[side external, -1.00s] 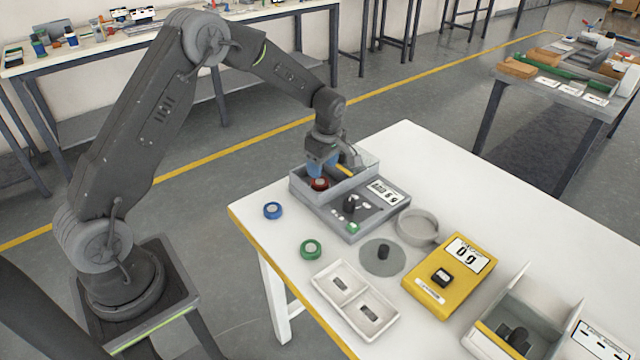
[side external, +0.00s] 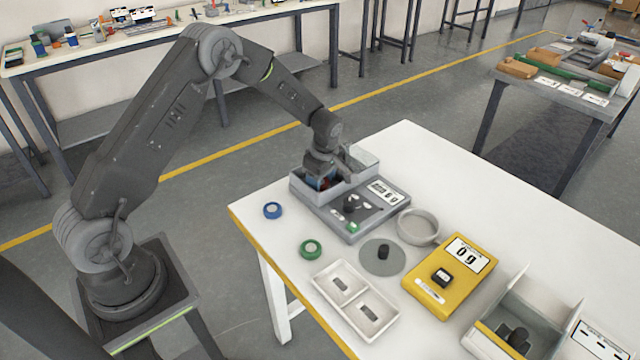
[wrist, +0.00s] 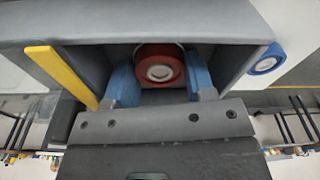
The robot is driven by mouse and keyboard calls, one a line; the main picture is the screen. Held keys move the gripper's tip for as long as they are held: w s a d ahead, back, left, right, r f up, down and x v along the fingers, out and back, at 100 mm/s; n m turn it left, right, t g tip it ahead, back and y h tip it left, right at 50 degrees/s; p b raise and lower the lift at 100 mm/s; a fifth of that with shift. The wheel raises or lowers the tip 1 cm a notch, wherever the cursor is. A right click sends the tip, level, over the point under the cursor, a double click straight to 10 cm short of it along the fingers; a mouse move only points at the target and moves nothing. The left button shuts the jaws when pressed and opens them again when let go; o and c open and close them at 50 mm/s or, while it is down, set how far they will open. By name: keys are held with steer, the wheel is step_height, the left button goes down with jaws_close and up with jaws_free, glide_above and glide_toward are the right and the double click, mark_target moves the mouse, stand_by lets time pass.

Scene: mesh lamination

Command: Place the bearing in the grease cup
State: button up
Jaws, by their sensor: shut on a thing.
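A red ring with a pale centre (wrist: 160,68), which looks like a bearing, sits between the two blue fingers of my gripper (wrist: 161,80) in the wrist view. My gripper is shut on it. In the side external view my gripper (side external: 322,183) is down inside the grey bin (side external: 297,186), and the ring is mostly hidden by the fingers and bin wall. A round, shallow grey cup (side external: 418,240), seemingly the grease cup, stands on the white table to the right of the bin, apart from my gripper. It looks empty.
A blue ring (side external: 272,210) and a green ring (side external: 311,249) lie on the table. A grey scale (side external: 374,211) adjoins the bin. A yellow strip (wrist: 62,75) stands beside the fingers. A grey disc (side external: 370,262), a white two-part tray (side external: 337,306) and a yellow scale (side external: 428,293) lie nearer.

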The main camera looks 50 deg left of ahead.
steer(key=shift+c, duration=0.4)
steer(key=shift+r, duration=0.45)
step_height(320, 180, up, 4)
steer(key=shift+a+f, duration=0.1)
steer(key=shift+f, duration=0.05)
steer(key=s+a+r, duration=0.6)
steer(key=s+a, duration=0.1)
steer(key=a, duration=0.2)
steer(key=m+t+h, duration=0.1)
steer(key=m+t, duration=0.1)
steer(key=m, duration=1.6)
glide_above(418, 229)
steer(key=f, duration=0.8)
steer(key=shift+s+a+f, duration=0.2)
steer(key=shift+f, duration=0.05)
steer(key=shift+d+f, duration=0.2)
steer(key=shift+f, duration=1.9)
